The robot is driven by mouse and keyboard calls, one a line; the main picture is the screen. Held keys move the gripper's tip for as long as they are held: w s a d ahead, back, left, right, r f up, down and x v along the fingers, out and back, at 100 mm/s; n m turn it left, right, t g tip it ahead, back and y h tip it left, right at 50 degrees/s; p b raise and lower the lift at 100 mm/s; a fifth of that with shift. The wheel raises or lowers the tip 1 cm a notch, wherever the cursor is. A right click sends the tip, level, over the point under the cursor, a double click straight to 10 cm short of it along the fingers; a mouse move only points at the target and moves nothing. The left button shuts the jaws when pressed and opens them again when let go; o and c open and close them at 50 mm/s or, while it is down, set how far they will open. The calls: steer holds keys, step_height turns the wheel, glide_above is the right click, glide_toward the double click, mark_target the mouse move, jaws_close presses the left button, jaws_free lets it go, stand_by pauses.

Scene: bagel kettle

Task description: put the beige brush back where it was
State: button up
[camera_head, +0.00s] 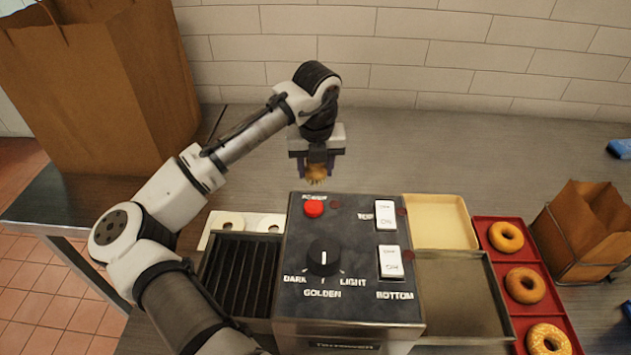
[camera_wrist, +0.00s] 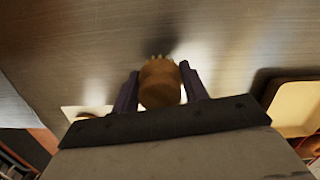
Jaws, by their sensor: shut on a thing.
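The beige brush (camera_head: 316,173) is in my gripper (camera_head: 316,165), behind the black control box in the head view. In the wrist view the brush (camera_wrist: 160,83) shows as a rounded tan-brown body with short bristle-like points at its far end. The two dark fingers of my gripper (camera_wrist: 160,88) are shut on its sides. The brush appears to be held above the metal counter, with a dark shadow beyond it. The rest of the brush is hidden by the gripper.
The control box (camera_head: 350,265) with a red button, dial and switches stands in front of my gripper. A slotted rack (camera_head: 240,275), white tray (camera_head: 205,240), cream tray (camera_head: 440,222), metal tray (camera_head: 455,290) and red bagel tray (camera_head: 490,232) surround it.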

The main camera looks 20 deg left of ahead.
mark_target(316, 177)
steer(key=shift+f+b, duration=0.9)
steer(key=shift+f, duration=0.6)
steer(key=shift+f, duration=0.15)
steer(key=o, duration=1)
steer(key=shift+c, duration=0.2)
steer(key=r, duration=0.4)
steer(key=s+r+b, duration=0.1)
steer(key=r, duration=0.7)
steer(key=shift+s+d+r, duration=0.1)
steer(key=shift+s+d, duration=0.05)
steer(key=shift+d, duration=0.05)
